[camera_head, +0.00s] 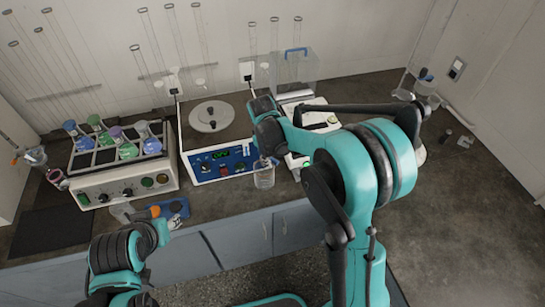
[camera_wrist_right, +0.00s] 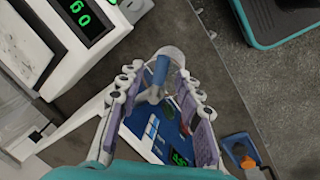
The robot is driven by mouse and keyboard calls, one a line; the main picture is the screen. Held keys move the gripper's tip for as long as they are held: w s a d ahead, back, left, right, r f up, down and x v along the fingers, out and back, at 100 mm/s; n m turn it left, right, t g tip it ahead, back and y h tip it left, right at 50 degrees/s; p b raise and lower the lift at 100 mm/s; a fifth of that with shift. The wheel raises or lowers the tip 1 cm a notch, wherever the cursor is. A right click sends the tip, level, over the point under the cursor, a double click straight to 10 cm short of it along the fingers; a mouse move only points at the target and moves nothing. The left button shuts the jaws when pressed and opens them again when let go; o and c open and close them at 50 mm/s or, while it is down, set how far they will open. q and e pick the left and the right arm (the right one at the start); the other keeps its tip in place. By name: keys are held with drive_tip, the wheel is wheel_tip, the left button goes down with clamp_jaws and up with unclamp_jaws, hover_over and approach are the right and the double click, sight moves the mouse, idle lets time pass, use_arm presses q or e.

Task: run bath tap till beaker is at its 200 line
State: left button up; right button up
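A clear beaker (camera_head: 264,178) is upright at the front right of a white bath with a blue panel (camera_head: 222,162) and a round lid. Its fill level and lines are too small to read. My right gripper (camera_wrist_right: 158,72) reaches down here from above. Its fingers are apart around a blue, lever-like part (camera_wrist_right: 161,70), apparently the tap; contact is unclear. A clear round rim (camera_wrist_right: 172,53) shows beyond the fingertips. My left arm (camera_head: 118,262) is at the lower left; its fingers do not show clearly.
A beige unit (camera_head: 125,187) with several coloured flasks stands left of the bath. A white instrument (camera_wrist_right: 50,60) with a green display is close to my right gripper. A blue holder with an orange item (camera_head: 155,211) lies near the bench's front edge. The bench at right is mostly clear.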

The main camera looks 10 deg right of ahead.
wheel_tip(320, 180, up, 11)
drive_tip(key=s+a, duration=0.1)
drive_tip(key=shift+s+a, duration=0.3)
idle(7.1)
